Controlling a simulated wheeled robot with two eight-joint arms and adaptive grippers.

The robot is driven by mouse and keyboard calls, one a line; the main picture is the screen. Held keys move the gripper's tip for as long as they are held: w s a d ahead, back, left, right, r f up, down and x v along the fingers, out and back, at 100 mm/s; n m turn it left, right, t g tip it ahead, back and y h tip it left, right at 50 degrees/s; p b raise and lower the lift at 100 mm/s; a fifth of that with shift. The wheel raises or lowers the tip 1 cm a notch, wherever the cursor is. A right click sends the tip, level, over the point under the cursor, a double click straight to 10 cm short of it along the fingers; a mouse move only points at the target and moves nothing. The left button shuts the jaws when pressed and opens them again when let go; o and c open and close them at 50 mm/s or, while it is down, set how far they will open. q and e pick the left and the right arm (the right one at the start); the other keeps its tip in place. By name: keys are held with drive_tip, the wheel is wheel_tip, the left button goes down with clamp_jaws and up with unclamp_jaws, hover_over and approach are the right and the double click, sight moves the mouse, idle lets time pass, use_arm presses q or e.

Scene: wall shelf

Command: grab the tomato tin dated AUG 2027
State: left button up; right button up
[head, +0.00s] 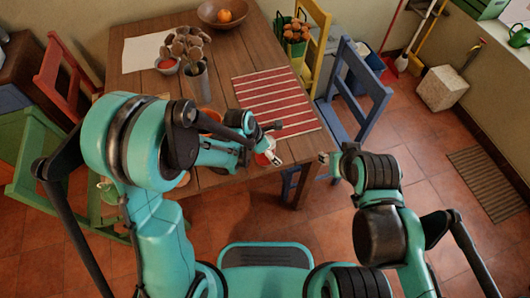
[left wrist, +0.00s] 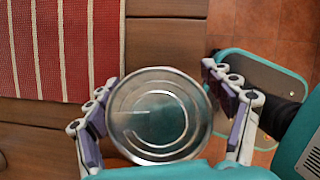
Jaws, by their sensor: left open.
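A tin (left wrist: 157,115) stands near the table's edge, its round metal lid seen from above in the left wrist view. A bit of its red and white side shows in the head view (head: 262,159), partly hidden by my gripper. No date is readable. My left gripper (head: 274,144) is open. In the left wrist view its fingers (left wrist: 165,100) lie on either side of the tin, the left ones close to its rim; I cannot tell whether they touch it. My right gripper (head: 326,159) is off the table's right corner, too small to read.
The wooden table (head: 262,55) carries a red striped mat (head: 276,102), a white cloth (head: 143,52), a wooden bowl (head: 213,22) with an orange fruit, and a container of utensils (head: 195,82). A blue chair (head: 357,85) stands at the right.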

use_arm(q)
drive_tip(key=shift+s+r, duration=0.1)
drive_tip(key=shift+c, duration=0.6)
drive_tip(key=c, duration=1.5)
